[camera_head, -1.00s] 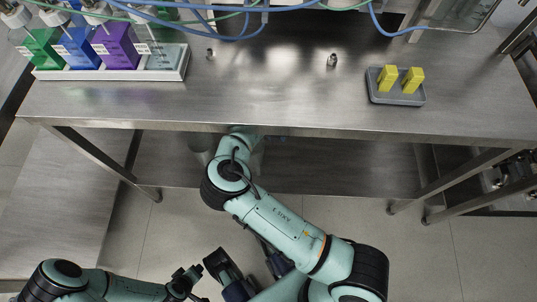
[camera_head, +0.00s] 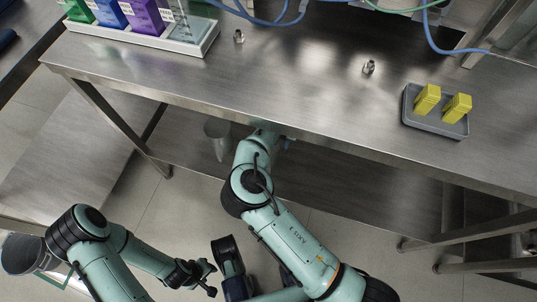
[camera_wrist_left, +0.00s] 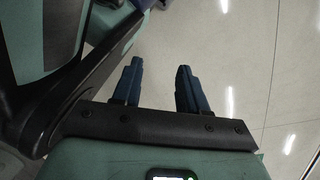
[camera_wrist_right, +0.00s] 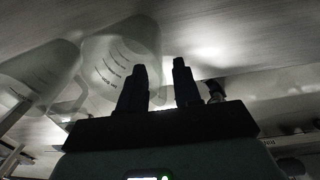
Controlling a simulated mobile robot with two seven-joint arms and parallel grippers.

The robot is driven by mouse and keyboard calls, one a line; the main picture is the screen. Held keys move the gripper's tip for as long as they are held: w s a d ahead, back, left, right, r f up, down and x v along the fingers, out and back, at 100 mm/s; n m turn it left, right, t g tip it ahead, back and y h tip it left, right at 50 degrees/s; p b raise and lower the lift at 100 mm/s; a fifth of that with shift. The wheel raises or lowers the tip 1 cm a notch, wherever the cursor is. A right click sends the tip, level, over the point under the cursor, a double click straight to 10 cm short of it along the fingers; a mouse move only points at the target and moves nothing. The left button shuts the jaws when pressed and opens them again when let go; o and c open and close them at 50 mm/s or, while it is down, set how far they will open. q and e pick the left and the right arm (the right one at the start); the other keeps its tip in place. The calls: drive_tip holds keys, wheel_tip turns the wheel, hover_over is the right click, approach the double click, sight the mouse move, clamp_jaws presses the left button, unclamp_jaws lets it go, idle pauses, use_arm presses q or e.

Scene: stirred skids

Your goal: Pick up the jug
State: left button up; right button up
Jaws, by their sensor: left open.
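A pale translucent jug (camera_head: 217,135) shows under the steel table in the head view, on the lower shelf. In the right wrist view two translucent jugs with graduation marks show: one (camera_wrist_right: 124,58) just beyond and left of my right gripper (camera_wrist_right: 160,85), the other (camera_wrist_right: 38,75) farther left. My right gripper is open with nothing between its fingers. In the head view my right arm reaches under the table edge, which hides that gripper. My left gripper (camera_wrist_left: 160,85) is open and empty over the bare floor, well away from the jugs.
The steel table (camera_head: 300,95) holds a white rack (camera_head: 190,45) of coloured bottles, small metal fittings and a grey tray (camera_head: 436,115) with two yellow blocks. Its front edge lies over my right arm. A grey bucket-like container (camera_head: 20,255) stands at the lower left.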

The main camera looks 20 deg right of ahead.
drive_tip(key=shift+a+f+b, duration=0.15)
drive_tip(key=shift+f+b, duration=0.15)
drive_tip(key=shift+f, duration=1.2)
drive_tip(key=shift+a+f+b, duration=0.15)
drive_tip(key=shift+f+b, duration=0.1)
drive_tip(key=shift+f, duration=1.25)
use_arm(q)
drive_tip(key=shift+s+a+f+g, duration=0.1)
drive_tip(key=shift+s+f+g, duration=0.15)
drive_tip(key=shift+s, duration=0.35)
drive_tip(key=shift+s+f+g, duration=0.15)
drive_tip(key=shift+s+f, duration=0.1)
drive_tip(key=shift+s, duration=0.3)
use_arm(e)
clamp_jaws()
